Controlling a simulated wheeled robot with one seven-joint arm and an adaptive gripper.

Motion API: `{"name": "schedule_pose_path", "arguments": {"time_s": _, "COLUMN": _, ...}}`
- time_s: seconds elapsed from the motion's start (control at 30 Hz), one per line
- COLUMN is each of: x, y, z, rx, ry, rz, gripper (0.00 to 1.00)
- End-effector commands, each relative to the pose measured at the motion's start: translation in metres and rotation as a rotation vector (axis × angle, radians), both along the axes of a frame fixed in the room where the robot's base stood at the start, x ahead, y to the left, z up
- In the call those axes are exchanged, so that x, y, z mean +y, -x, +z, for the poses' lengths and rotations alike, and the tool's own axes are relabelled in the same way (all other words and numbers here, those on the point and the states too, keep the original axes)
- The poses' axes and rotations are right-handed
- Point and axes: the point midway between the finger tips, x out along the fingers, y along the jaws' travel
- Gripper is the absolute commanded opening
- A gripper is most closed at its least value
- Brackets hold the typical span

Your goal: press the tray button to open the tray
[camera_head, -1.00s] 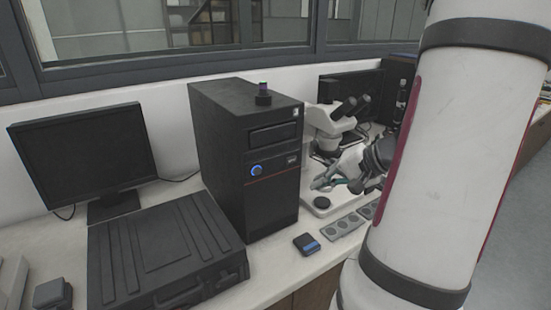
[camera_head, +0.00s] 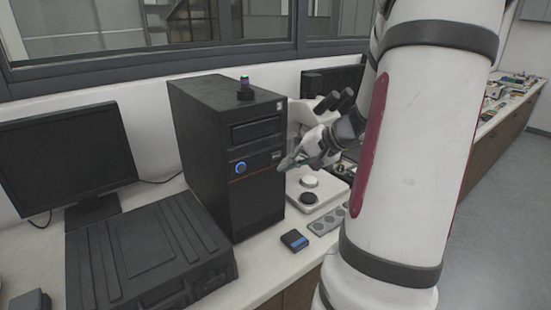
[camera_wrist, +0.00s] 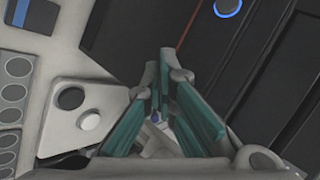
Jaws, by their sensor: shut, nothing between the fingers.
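The black press tower (camera_head: 205,150) stands upright on the bench, with drive-bay-like panels (camera_head: 257,131) on its front. A round button with a lit blue ring (camera_head: 240,168) sits on that front; part of the ring shows at the top edge of the wrist view (camera_wrist: 228,6). A small light marking (camera_head: 276,155) lies right of the ring, too small to read. I cannot tell which control is the tray button. No opened tray shows. My gripper (camera_head: 284,166) is shut and empty, close to the front's right edge; its teal fingers meet in the wrist view (camera_wrist: 159,58). Contact cannot be told.
A black case (camera_head: 150,250) and a monitor (camera_head: 65,155) stand left of the tower. A small dark box with a blue label (camera_head: 295,240) and a grey plate with round wells (camera_head: 328,220) lie in front. A white microscope (camera_head: 318,185) stands right, partly behind my arm.

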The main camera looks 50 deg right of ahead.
Motion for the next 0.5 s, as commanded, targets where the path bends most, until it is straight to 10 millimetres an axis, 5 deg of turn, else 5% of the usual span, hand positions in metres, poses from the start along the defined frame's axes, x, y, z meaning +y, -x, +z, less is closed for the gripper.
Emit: {"name": "schedule_pose_path", "arguments": {"time_s": 0.5, "x": -0.0033, "y": -0.0139, "z": 0.0001, "rx": 0.0, "ry": 0.0, "rz": 0.0, "gripper": 0.0}}
